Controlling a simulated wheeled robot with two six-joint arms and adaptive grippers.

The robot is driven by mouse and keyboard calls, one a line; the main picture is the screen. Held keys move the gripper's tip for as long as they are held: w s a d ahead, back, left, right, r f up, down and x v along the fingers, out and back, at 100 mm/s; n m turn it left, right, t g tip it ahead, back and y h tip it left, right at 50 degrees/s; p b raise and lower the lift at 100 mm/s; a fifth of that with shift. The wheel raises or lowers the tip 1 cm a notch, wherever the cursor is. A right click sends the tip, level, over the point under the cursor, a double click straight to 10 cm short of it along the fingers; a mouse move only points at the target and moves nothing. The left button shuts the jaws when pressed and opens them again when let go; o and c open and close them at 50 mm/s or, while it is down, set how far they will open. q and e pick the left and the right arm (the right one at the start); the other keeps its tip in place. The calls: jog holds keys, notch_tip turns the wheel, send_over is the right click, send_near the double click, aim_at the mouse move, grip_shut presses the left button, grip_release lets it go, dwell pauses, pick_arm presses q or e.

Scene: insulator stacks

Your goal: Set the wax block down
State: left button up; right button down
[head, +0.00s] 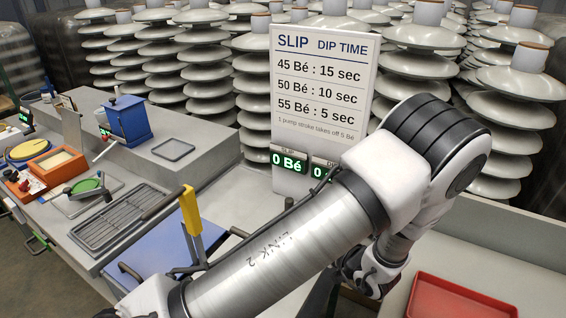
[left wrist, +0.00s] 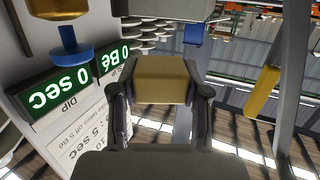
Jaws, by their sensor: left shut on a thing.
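The wax block (left wrist: 162,72) is a tan-yellow block in the left wrist view. It sits between the two dark fingers of my left gripper (left wrist: 161,95), which is shut on it. What lies directly under the block cannot be told from this view. In the head view my left arm crosses the picture from the lower left and bends down at the right. Its wrist shows near the bottom centre-right, but the arm hides the fingertips and the block. My right gripper is in neither view.
A slip and dip-time sign (head: 322,85) stands behind my arm, with green displays (head: 288,162) below. A yellow-handled lever (head: 191,211) rises beside a blue plate (head: 160,250). A wire rack (head: 112,218), blue box (head: 128,120) and red tray (head: 460,298) occupy the bench. Insulator stacks (head: 415,65) stand behind.

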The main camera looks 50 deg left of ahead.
pick_arm(q)
notch_tip(320, 180, down, 8)
jog(key=shift+w+f, duration=0.2)
jog(key=shift+f, duration=0.15)
jog(key=shift+s+f, duration=0.15)
jog(key=o, duration=1.1)
